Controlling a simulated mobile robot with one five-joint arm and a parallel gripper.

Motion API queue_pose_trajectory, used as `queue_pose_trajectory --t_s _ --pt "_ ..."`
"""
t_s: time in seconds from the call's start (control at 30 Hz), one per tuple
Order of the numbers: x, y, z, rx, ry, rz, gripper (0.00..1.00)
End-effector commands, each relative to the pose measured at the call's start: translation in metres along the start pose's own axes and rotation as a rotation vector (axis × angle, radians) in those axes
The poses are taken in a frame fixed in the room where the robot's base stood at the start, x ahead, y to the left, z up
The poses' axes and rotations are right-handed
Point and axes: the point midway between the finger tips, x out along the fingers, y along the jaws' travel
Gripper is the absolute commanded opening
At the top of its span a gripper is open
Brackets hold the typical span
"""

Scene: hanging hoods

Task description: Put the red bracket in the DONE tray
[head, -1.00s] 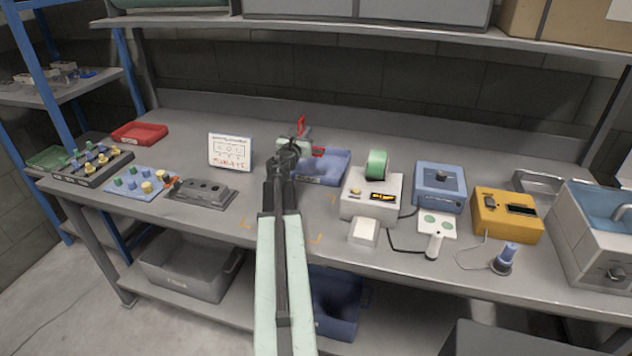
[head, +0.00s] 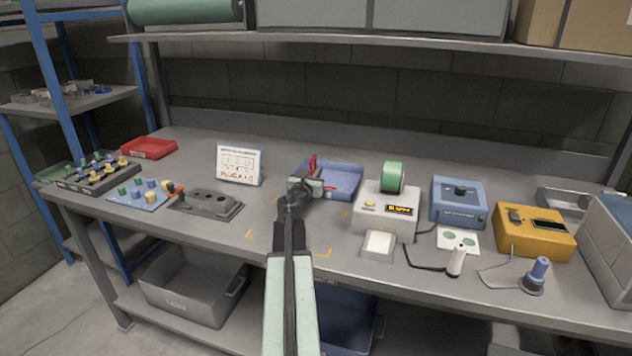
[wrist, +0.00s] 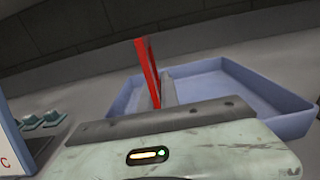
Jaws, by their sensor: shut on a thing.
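The red bracket (head: 313,163) stands up from my gripper (head: 312,179). My gripper is shut on it, and in the wrist view the bracket (wrist: 148,75) rises nearly upright, leaning slightly left, above the grey jaw. Its lower part is hidden by the gripper body. A shallow blue tray (head: 350,193) lies on the bench just behind and right of the gripper. In the wrist view the bracket overlaps the left side of the tray (wrist: 262,122); I cannot tell whether it is above the tray floor. No DONE label is readable.
A white sign (head: 239,165) stands left of the gripper. A white device with a green roll (head: 385,212) stands close to the tray's right. A grey fixture (head: 205,202) and red tray (head: 148,148) lie farther left. The shelf (head: 380,43) overhangs the back.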

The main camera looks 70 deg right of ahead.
Motion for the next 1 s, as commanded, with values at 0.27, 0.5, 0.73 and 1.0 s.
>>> queue_pose_trajectory --t_s 0.27,0.5,0.73,1.0 --pt "0.000 -0.001 -0.001 -0.001 0.000 -0.001 0.00" --pt "0.000 -0.001 -0.002 0.000 0.000 -0.001 0.27" --pt "0.000 -0.001 0.000 0.000 0.000 -0.001 0.27" --pt "-0.044 0.001 0.001 0.000 0.000 0.003 0.27"
